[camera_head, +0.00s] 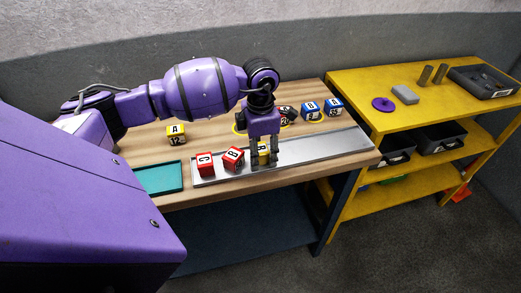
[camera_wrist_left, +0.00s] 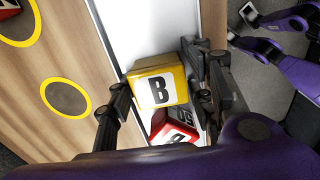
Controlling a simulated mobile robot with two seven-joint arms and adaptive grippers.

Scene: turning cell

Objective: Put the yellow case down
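The yellow case (camera_head: 263,149), marked B, is between the fingers of my left gripper (camera_head: 264,163), low over the metal tray (camera_head: 320,148). In the left wrist view the yellow case (camera_wrist_left: 158,88) sits tilted between the two dark fingers of the left gripper (camera_wrist_left: 155,75), which appear to press on its sides. I cannot tell whether its underside touches the tray. My right gripper is not in the head view; purple and dark parts of my right arm (camera_wrist_left: 285,45) show at the wrist view's edge, too unclear to judge the fingers.
Two red cases, C (camera_head: 205,164) and a turned B (camera_head: 232,158), are on the tray's left part. A yellow case marked A (camera_head: 176,134) stands behind on the wooden table. Blue cases (camera_head: 333,107) stand at the back. The tray's right part is clear.

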